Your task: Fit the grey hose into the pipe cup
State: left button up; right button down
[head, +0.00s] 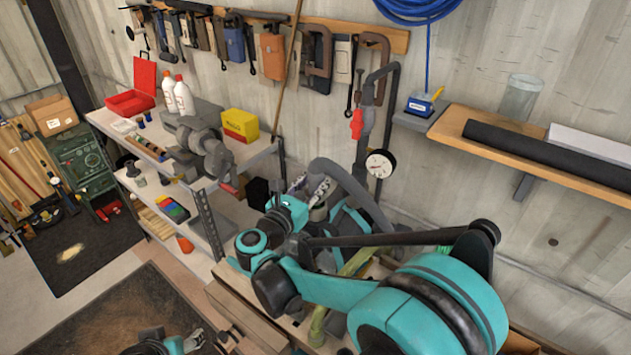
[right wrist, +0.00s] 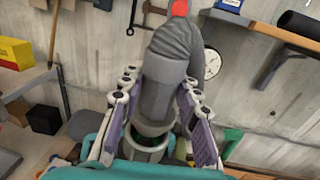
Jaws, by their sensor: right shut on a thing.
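The grey hose (right wrist: 168,85) is thick and ribbed, with a smooth end, in the right wrist view. In the head view the hose (head: 352,181) arches down beside the wall. My right gripper (right wrist: 160,100) is shut on the hose near its smooth end, with a purple-padded finger on each side; it also shows in the head view (head: 318,190). A pale grey ring (right wrist: 148,154), seemingly the pipe cup, lies just below the hose end. I cannot tell whether the end is inside it. My left gripper (head: 192,341) is partly in view at the bottom edge, away from the hose.
A pressure gauge (head: 379,163) and a dark pipe stand on the wall behind the hose. A wooden shelf (head: 482,118) with a black tube is at right. A metal shelf (head: 258,150) with a vise and a yellow box (head: 240,125) stands at left.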

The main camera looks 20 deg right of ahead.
jog(key=shift+f+b, duration=0.3)
jog(key=shift+f+b, duration=0.3)
jog(key=shift+f, duration=0.05)
jog(key=shift+f+b, duration=0.35)
jog(key=shift+b, duration=0.2)
dwell(1.0)
jog(key=shift+f+b, duration=0.35)
jog(key=shift+f, duration=0.1)
jog(key=c, duration=1)
grip_release()
